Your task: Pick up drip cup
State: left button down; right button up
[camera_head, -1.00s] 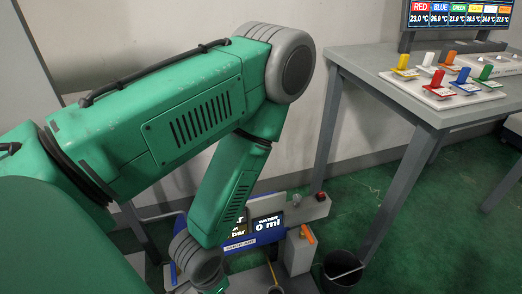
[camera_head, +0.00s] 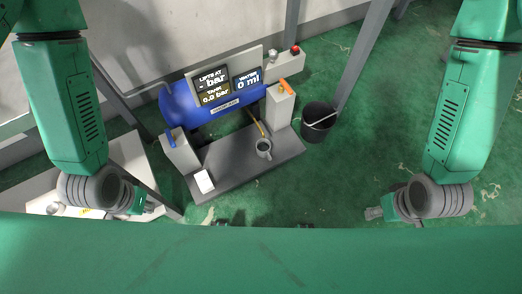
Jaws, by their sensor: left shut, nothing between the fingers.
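A small grey cup (camera_head: 264,150) with a handle stands on the grey base of the machine (camera_head: 240,163), under a thin brass-coloured spout. I take it as the drip cup. My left gripper (camera_head: 152,208) is low at the left, shut and empty, well to the left of the cup. My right gripper (camera_head: 372,214) is low at the right, well apart from the cup and above the green floor. Its fingers are too small to tell open from shut.
The machine has a blue tank (camera_head: 190,103), display screens (camera_head: 228,84), an orange lever (camera_head: 285,85), a blue lever (camera_head: 170,138) and a red knob (camera_head: 295,50). A black bucket (camera_head: 319,124) stands to its right. Green floor is free at the right.

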aim_at(263, 146)
jog(key=i+l, duration=0.3)
jog(key=l, duration=0.15)
jog(key=i+l, duration=0.3)
jog(key=u, duration=0.4)
jog(key=l+u, duration=0.15)
jog(key=u, duration=0.25)
jog(key=l+u, duration=0.1)
jog(key=u, duration=0.35)
jog(key=l+u, duration=0.15)
jog(key=u, duration=0.25)
jog(key=l+u, duration=0.1)
jog(key=u, duration=0.3)
jog(key=i, duration=0.05)
